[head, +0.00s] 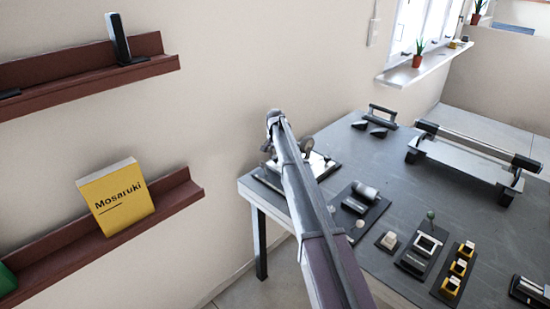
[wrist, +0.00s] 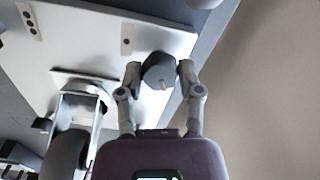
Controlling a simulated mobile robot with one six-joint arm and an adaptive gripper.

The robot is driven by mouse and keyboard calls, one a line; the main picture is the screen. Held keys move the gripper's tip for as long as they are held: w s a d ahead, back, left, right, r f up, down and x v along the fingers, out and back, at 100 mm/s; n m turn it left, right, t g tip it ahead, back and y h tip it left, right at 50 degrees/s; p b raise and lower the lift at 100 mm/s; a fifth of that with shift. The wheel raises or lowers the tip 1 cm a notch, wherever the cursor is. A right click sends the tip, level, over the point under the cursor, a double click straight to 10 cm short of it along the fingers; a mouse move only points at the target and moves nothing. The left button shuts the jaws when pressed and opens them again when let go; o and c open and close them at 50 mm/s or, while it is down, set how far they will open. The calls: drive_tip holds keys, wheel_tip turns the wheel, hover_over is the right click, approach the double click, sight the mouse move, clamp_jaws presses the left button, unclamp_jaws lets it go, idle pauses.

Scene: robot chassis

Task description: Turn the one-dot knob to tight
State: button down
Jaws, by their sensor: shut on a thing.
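In the wrist view, my gripper (wrist: 158,72) has its two fingers on either side of a grey round knob (wrist: 158,66) and is shut on it. A pale pointer mark shows on the knob's face. The knob stands at the edge of a white panel (wrist: 85,50). A small plate with one dot (wrist: 126,40) is on the panel beside this knob. In the head view, the panel (head: 322,165) lies at the table's near-left corner, and my arm hides the gripper and the held knob.
A larger pivoting metal part (wrist: 80,105) stands on the panel left of my gripper. Another plate with several dots (wrist: 29,18) is farther left. The dark table (head: 390,170) holds a grey cylinder fixture (head: 364,192), yellow switches (head: 455,272) and a barred rack (head: 470,150).

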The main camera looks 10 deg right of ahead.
drive_tip(key=shift+s, duration=0.15)
drive_tip(key=shift+c, duration=1.3)
unclamp_jaws()
